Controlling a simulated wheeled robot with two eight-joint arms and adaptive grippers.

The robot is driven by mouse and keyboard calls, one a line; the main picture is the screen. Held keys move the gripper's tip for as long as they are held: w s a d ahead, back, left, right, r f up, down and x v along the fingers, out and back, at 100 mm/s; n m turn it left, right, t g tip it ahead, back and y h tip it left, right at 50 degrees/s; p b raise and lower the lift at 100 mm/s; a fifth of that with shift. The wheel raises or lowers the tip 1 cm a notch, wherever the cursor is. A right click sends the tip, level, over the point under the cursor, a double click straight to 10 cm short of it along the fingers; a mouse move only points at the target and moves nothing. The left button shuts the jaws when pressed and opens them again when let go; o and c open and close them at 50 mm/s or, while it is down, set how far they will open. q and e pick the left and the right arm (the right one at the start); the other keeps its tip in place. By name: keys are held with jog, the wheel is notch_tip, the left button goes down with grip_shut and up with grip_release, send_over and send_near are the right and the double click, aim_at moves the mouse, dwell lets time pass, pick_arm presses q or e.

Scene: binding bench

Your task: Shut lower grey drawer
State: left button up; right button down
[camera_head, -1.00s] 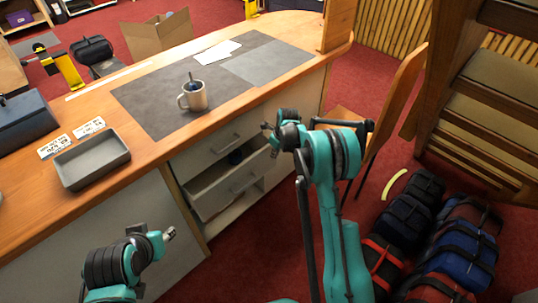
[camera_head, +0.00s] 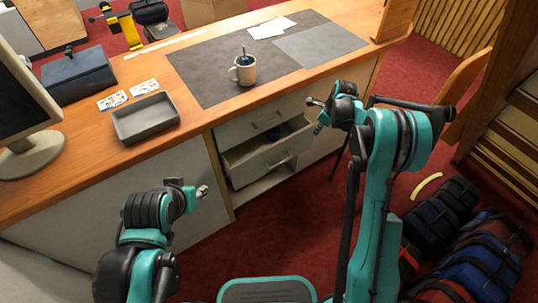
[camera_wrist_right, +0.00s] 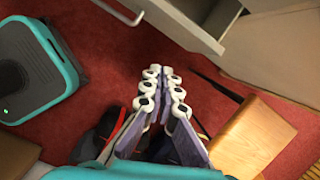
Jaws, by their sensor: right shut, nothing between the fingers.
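The lower grey drawer (camera_head: 272,160) stands pulled out of the desk, with a bar handle on its front and a dark item partly visible inside. The grey drawer front above it (camera_head: 255,122) looks flush with the desk. My right gripper (camera_head: 316,115) is to the right of the open drawer, apart from it. In the right wrist view its fingers (camera_wrist_right: 165,88) are together and empty, and the open drawer (camera_wrist_right: 185,22) with its handle is at the top. My left gripper (camera_head: 198,191) is low in front of the desk's left panel; its fingers are too small to judge.
On the desk top (camera_head: 190,150) are a mug (camera_head: 243,70), a grey tray (camera_head: 145,118), cards and a monitor (camera_head: 25,100). Dark bundles (camera_head: 440,215) lie on the floor at right, near a wooden chair (camera_head: 465,85). Red floor is clear before the drawers.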

jog(key=s+a+f+m+y+p, duration=0.1)
jog(key=s+a+m+y, duration=0.2)
jog(key=s+a+m, duration=0.65)
jog(key=s+a+f+m+y+p, duration=0.15)
jog(key=a+m, duration=0.35)
jog(key=m, duration=1)
jog(key=shift+n+y, duration=0.35)
jog(key=shift+w+a+f+b, duration=0.75)
jog(key=shift+a+f+b, duration=0.2)
jog(key=shift+a+f, duration=0.35)
jog(key=shift+w+a+f+b, duration=0.8)
jog(key=shift+a+f+b, duration=0.15)
jog(key=shift+a+f, duration=0.35)
jog(key=shift+w+a+f+b, duration=0.75)
jog(key=shift+a+f+b, duration=0.2)
jog(key=shift+a+f, duration=0.3)
jog(key=shift+a+r, duration=0.1)
